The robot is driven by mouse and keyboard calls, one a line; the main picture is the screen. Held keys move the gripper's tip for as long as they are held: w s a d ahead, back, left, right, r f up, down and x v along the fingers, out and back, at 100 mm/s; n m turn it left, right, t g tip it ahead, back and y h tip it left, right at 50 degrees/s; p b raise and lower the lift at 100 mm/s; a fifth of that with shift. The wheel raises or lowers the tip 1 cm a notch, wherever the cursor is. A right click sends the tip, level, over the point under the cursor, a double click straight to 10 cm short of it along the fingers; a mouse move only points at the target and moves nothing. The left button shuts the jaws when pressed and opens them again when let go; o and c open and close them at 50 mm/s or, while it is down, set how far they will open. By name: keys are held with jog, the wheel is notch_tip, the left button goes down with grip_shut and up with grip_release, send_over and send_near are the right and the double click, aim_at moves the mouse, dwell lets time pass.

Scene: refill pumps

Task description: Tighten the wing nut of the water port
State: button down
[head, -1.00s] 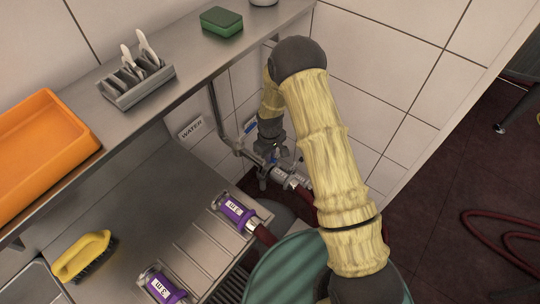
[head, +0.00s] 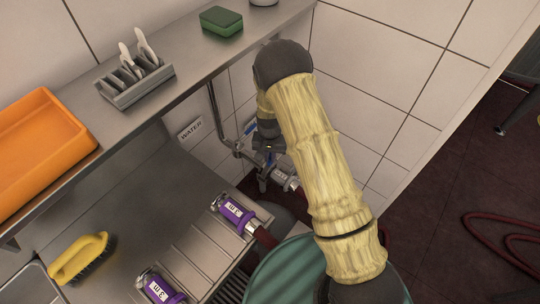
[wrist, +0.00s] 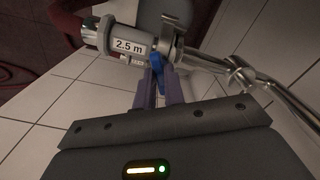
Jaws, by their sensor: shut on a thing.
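The water port is low on the tiled wall, below a shelf and right of the WATER sign (head: 190,129). In the wrist view, a grey hose coupling labelled 2.5 m (wrist: 127,46) sits at the port, beside a metal clamp (wrist: 172,32). A blue wing nut (wrist: 157,66) shows between the purple fingers of my gripper (wrist: 157,80), which is shut on it. In the head view my gripper (head: 268,160) is at the port, and my arm hides much of it. How tight the nut is cannot be seen.
A steel pipe (wrist: 252,80) runs to the port. Purple 3 m couplings (head: 236,212) lie on the lower counter with a yellow brush (head: 80,257). The upper shelf holds an orange tray (head: 38,148), a grey rack (head: 136,84) and a green sponge (head: 221,21). A teal drum (head: 290,275) stands below my arm.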

aim_at(270, 158)
jog(key=shift+w+r+m, duration=0.1)
jog(key=shift+w+m, duration=0.05)
jog(key=shift+m, duration=1.25)
jog(key=c, duration=1.5)
grip_release()
jog(key=r, duration=1.7)
jog(key=shift+s+r+b, duration=0.15)
jog(key=shift+s+b, duration=0.05)
jog(key=shift+b, duration=0.1)
